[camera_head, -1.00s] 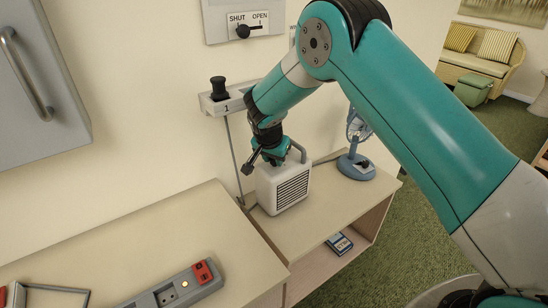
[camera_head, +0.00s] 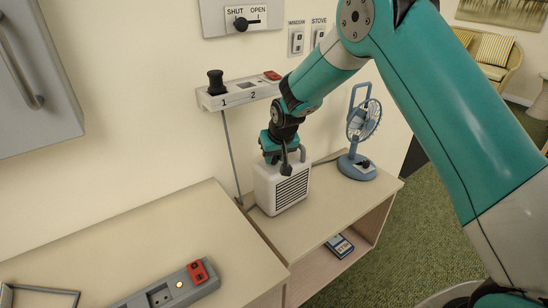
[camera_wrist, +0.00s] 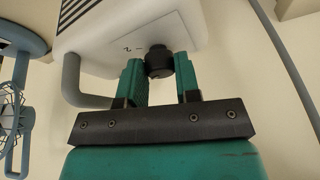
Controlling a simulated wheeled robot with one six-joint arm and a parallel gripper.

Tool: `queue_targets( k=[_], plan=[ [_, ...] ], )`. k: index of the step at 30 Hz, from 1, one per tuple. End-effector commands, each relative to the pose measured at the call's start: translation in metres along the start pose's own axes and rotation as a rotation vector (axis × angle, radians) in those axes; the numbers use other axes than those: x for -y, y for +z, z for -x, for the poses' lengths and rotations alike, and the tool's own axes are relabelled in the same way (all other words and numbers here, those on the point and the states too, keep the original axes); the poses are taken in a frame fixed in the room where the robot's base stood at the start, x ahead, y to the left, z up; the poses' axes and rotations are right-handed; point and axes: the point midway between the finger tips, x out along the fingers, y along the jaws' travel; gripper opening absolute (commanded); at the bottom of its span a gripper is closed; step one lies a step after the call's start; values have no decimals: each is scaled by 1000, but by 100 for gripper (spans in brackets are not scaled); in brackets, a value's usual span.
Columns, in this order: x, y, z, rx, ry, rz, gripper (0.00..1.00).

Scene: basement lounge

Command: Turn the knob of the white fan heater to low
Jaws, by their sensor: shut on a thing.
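The white fan heater (camera_head: 280,192) stands on the low wooden shelf unit, with a dark slatted grille on its front and a grey handle. Its black knob (camera_wrist: 158,62) shows in the wrist view on a pale panel with small markings, one like a 2. My gripper (camera_wrist: 158,70) has its two teal fingers on either side of the knob and is shut on it. In the head view my gripper (camera_head: 285,163) is over the top of the heater and hides the knob. I cannot tell which mark the knob points to.
A blue desk fan (camera_head: 360,140) stands to the right of the heater on the same shelf unit (camera_head: 318,222). A wall socket box (camera_head: 238,94) marked 1 and 2 is behind, with a black plug and hanging cable. A grey power strip (camera_head: 168,290) lies front left.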

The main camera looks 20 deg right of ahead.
Motion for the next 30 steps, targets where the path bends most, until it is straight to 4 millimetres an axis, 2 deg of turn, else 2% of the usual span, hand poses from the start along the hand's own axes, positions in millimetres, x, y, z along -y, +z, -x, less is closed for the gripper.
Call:
queue_targets(
  k=[12,29,30],
  plan=[
    [-2,-1,0,9,-77,185,7],
    [-2,-1,0,11,-89,214,7],
    [-2,-1,0,11,-88,214,33]
  ],
)
